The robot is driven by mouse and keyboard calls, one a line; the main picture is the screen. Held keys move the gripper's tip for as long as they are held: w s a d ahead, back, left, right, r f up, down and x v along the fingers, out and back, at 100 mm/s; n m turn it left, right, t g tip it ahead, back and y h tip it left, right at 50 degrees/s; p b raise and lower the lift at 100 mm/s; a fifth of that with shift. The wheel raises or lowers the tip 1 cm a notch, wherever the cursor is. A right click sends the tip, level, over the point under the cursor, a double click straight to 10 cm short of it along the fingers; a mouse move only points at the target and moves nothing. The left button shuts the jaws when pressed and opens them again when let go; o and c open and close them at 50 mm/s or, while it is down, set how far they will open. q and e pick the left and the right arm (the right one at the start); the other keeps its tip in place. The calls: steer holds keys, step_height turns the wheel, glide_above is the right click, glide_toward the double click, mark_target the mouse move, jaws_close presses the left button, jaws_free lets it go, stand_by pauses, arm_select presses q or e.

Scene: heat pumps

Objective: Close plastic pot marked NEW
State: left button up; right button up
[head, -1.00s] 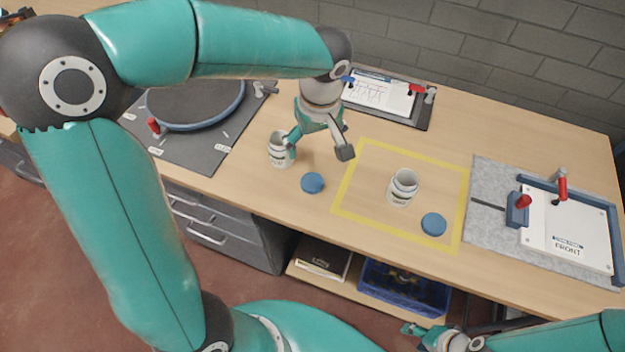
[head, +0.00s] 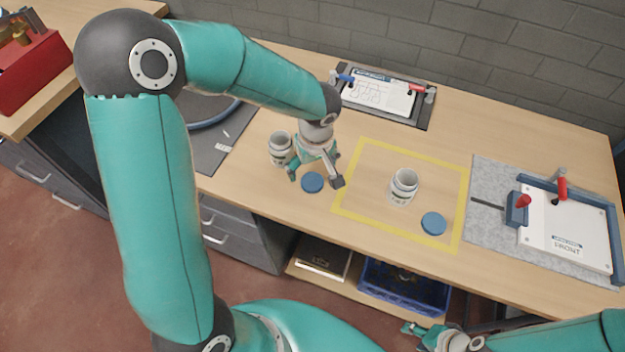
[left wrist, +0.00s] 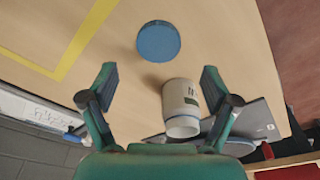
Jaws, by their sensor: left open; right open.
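Two open white pots stand upright on the bench: a left pot (head: 280,146) outside the yellow outline and a right pot (head: 403,188) inside it. Their labels are too small to read. A blue lid (head: 312,183) lies in front of the left pot, and another blue lid (head: 433,223) lies by the right pot. My left gripper (head: 316,179) is open and empty above the left lid, close to the left pot. In the left wrist view this lid (left wrist: 158,41) shows ahead of the spread fingers, with the pot (left wrist: 180,100) beside the finger on the right. My right gripper (head: 410,329) is low at the bottom edge.
The yellow outline (head: 345,214) marks a bench area. A clipboard-like fixture (head: 380,95) stands at the back. A grey mat with a clamped white plate (head: 565,235) is at right. A red toolbox (head: 28,70) stands at far left.

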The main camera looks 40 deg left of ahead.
mark_target(312, 181)
arm_select(q)
step_height(312, 181, down, 5)
steer(key=shift+w+p, duration=0.15)
steer(key=shift+p, duration=0.2)
steer(key=c, duration=0.9)
